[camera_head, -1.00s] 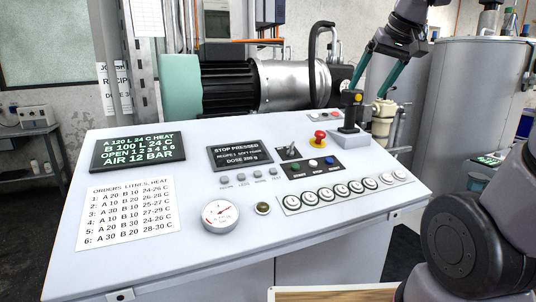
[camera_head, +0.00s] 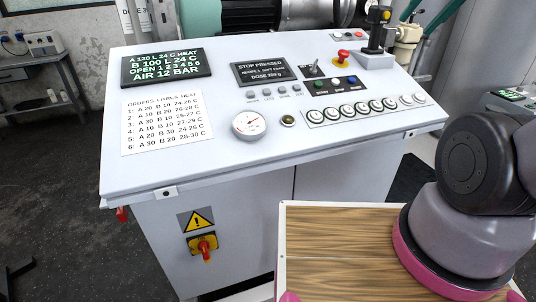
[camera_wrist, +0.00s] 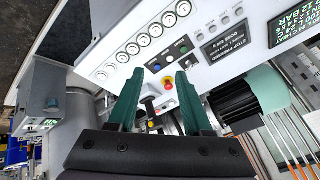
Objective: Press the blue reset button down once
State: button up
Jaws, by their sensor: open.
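The blue reset button (camera_head: 352,79) is the right one of a row of three on a dark plate on the sloped console. A white button and a green button are to its left. In the wrist view the blue button (camera_wrist: 157,67) lies between the fingertips in the picture, beyond them. My gripper (camera_wrist: 158,74) is open and empty, its teal fingers apart. I see no contact with the button.
A red mushroom stop button (camera_head: 343,55) and a joystick (camera_head: 377,35) stand just behind the row. A toggle switch (camera_head: 315,66) is to the left. White round buttons (camera_head: 361,109) line the front. The display (camera_head: 264,73) reads "STOP PRESSED".

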aim_at(351, 79)
jog(key=k+j+z, duration=0.2)
jog(key=k+j, duration=1.15)
jog(key=i+l, duration=0.45)
jog(key=l, duration=0.3)
jog(key=i+l, duration=0.25)
jog(key=l+z, duration=0.05)
jog(key=l, duration=0.05)
